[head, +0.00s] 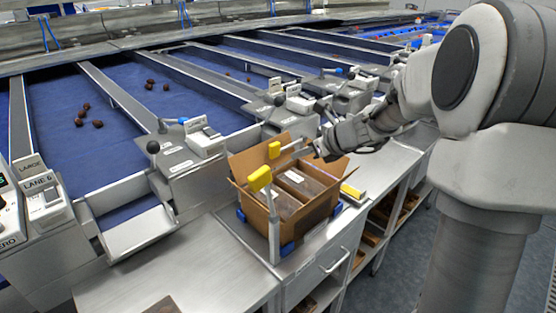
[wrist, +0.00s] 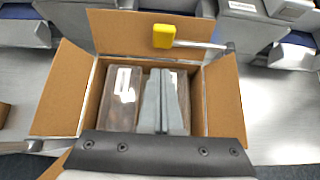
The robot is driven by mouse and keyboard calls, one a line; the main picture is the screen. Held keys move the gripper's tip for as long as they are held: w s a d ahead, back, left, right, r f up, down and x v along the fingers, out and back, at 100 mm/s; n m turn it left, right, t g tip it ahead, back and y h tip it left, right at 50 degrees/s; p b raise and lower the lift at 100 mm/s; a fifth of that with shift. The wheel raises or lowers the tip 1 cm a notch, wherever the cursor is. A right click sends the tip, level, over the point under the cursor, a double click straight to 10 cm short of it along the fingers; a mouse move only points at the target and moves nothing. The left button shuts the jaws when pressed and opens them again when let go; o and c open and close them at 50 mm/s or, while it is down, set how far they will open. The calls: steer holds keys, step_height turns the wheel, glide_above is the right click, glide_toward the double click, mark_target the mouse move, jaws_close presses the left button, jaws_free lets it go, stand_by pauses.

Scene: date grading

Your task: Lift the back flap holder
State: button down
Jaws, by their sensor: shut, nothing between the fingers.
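The back flap holder has a yellow pad (head: 274,150) on a thin metal rod. In the wrist view its yellow pad (wrist: 164,36) lies in front of the raised back flap (wrist: 150,22), with the rod running right. The open cardboard carton (head: 262,207) has its flaps spread and holds packs of dark contents with white labels (wrist: 123,85). My gripper (head: 318,153) is shut and empty, above the carton's right part. Its fingers (wrist: 162,105) appear over the packs, apart from the holder's pad.
The carton stands on a steel bench (head: 180,270) with blue corner stops (head: 288,248). Blue sorting lanes (head: 80,115) with several dates lie behind. Lane control boxes (head: 190,150) with levers stand close behind the carton. A yellow-and-white item (head: 352,192) lies right of it.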

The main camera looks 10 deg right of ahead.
mark_target(273, 162)
steer(key=shift+f, duration=0.1)
steer(key=b+x, duration=0.1)
steer(key=x, duration=0.9)
steer(key=shift+r, duration=0.25)
